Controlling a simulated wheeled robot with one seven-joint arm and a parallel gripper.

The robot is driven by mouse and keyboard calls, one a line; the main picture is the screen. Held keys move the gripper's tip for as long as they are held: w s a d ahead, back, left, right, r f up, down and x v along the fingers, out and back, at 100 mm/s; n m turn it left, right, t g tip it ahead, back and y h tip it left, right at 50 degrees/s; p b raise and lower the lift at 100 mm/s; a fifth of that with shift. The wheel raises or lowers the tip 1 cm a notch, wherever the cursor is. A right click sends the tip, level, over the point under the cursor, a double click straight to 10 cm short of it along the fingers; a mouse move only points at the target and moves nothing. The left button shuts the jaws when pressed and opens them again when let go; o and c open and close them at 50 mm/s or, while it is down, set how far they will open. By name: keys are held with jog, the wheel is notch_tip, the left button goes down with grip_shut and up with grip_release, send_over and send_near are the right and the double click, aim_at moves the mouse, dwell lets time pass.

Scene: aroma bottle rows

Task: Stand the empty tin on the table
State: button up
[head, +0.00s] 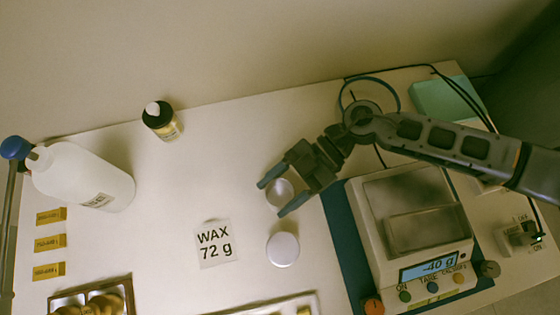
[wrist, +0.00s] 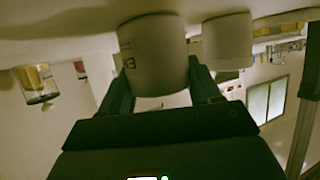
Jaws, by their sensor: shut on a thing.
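My gripper (head: 272,198) is shut on a pale round tin (head: 280,193) left of the scale. In the wrist view the tin (wrist: 155,60) sits between the two fingers, with dark lettering on its side; the picture is upside down. I cannot tell whether its base touches the table (head: 180,185). A second pale round container (head: 283,249) stands on the table just below the gripper in the head view. It shows beside the held tin in the wrist view (wrist: 228,42). The inside of the held tin is not clear.
The scale (head: 410,220), reading -40 g, stands right on a blue mat. A WAX 72 g card (head: 214,243) lies left of the second container. The middle of the table is clear.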

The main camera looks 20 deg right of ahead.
jog(key=o, duration=1)
jog(key=shift+o, duration=0.2)
jog(key=shift+r, duration=0.1)
jog(key=b+v, duration=0.1)
jog(key=v, duration=0.6)
jog(key=shift+d, duration=0.3)
